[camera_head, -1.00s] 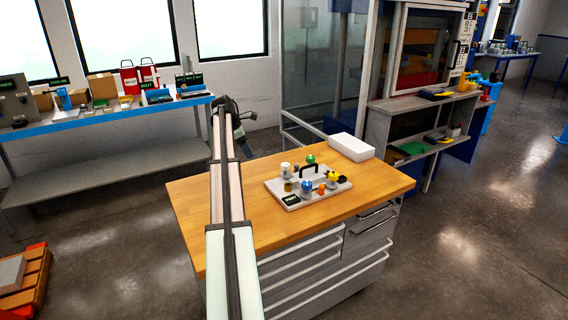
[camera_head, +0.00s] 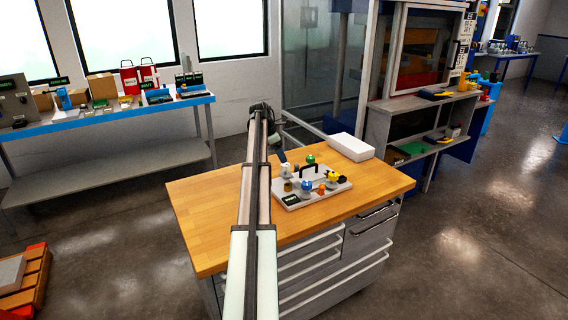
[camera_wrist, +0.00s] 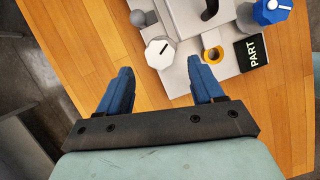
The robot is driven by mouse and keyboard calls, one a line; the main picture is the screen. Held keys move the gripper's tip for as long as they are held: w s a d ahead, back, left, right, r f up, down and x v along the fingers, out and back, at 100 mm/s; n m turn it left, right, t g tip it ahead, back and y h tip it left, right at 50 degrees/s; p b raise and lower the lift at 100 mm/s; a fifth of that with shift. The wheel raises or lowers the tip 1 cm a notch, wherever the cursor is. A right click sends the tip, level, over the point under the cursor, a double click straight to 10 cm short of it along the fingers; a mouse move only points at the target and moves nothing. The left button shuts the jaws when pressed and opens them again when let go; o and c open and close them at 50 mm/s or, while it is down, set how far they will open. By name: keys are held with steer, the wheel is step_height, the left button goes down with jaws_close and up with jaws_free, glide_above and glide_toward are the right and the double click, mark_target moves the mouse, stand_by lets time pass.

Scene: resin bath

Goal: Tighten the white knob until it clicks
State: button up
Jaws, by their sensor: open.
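The white knob (camera_wrist: 160,53) has a dark line on its top and sits on a light grey board (camera_wrist: 178,80) in the wrist view. In the head view the board (camera_head: 297,202) lies on the wooden tabletop, and the white knob (camera_head: 286,169) is at its back left, beside my gripper. My gripper (camera_wrist: 163,80) is open, with its blue fingers apart and nothing between their tips. In the wrist view the knob is just beyond the gap between the fingertips. I cannot tell the height between them.
A brass ring (camera_wrist: 212,54), a blue knob (camera_wrist: 271,10) and a dark PART label (camera_wrist: 251,53) sit right of the white knob. A black handle (camera_head: 309,167) rises from the board. A white box (camera_head: 351,147) stands behind it. The tabletop's left side is clear.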

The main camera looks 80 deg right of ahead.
mark_target(285, 164)
steer(key=shift+x, duration=2.55)
steer(key=shift+c, duration=0.5)
steer(key=c, duration=1)
steer(key=shift+o, duration=0.2)
steer(key=m+y, duration=0.1)
steer(key=m, duration=0.2)
steer(key=m+y, duration=0.1)
steer(key=m, duration=0.1)
steer(key=shift+w+d+m+g, duration=0.1)
steer(key=shift+d+m+g, duration=0.2)
steer(key=shift+m, duration=0.1)
steer(key=m+y, duration=0.2)
steer(key=m, duration=0.4)
steer(key=shift+t+y, duration=0.3)
steer(key=shift+t, duration=0.1)
